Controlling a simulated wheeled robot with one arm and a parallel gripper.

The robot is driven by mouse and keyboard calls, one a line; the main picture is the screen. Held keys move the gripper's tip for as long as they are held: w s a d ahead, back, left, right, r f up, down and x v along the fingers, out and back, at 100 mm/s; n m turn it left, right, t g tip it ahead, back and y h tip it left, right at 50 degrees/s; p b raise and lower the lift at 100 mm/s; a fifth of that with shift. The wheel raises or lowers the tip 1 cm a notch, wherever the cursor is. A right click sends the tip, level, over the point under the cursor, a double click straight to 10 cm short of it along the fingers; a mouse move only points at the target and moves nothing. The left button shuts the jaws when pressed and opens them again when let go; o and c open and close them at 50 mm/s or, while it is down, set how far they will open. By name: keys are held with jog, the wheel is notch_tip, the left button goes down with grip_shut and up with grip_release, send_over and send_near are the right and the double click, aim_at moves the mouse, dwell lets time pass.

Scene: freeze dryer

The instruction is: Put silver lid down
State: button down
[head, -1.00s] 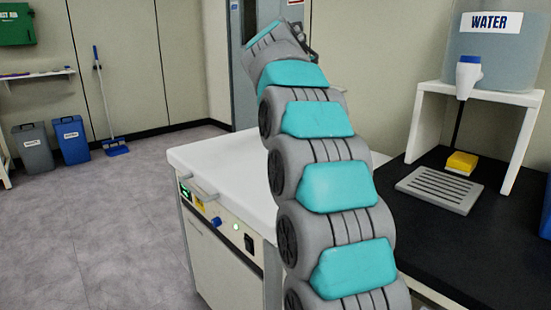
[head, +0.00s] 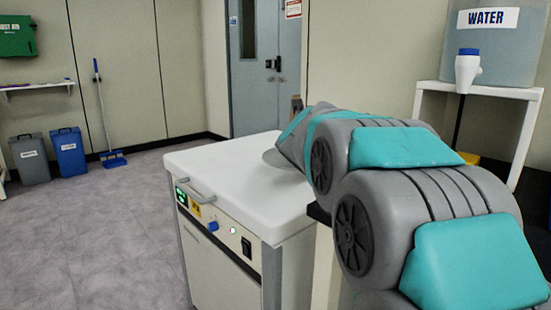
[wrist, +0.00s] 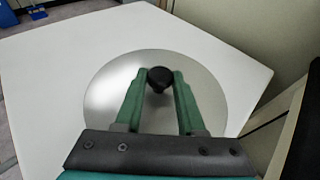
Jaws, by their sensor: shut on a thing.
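The silver lid (wrist: 110,92) is a round, shiny metal disc with a black knob (wrist: 159,77) at its middle. In the wrist view my gripper (wrist: 160,78) is shut on the knob, with the green fingers on either side of it. The lid is over the white top of the freeze dryer (wrist: 50,70); I cannot tell whether it touches the surface. In the head view a grey edge of the lid (head: 284,159) shows by the freeze dryer's white top (head: 225,180). My arm hides the rest of the lid and the gripper there.
The freeze dryer's front has a handle (head: 200,191), a blue knob (head: 213,226) and a switch. A white stand (head: 490,90) with a water tank (head: 495,45) is at the right. The white top around the lid looks clear.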

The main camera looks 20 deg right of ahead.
aim_at(278, 152)
jog(key=w, duration=0.5)
jog(key=w+f, duration=0.1)
jog(key=w, duration=0.9)
jog(key=shift+w+d+f, duration=0.2)
jog(key=shift+d, duration=0.1)
notch_tip(278, 152, down, 4)
jog(key=shift+w+r+b, duration=0.1)
jog(key=shift+b, duration=1.05)
jog(key=shift+r, duration=0.1)
jog(key=c, duration=0.5)
grip_release()
jog(key=p+v, duration=0.1)
jog(key=v, duration=1.1)
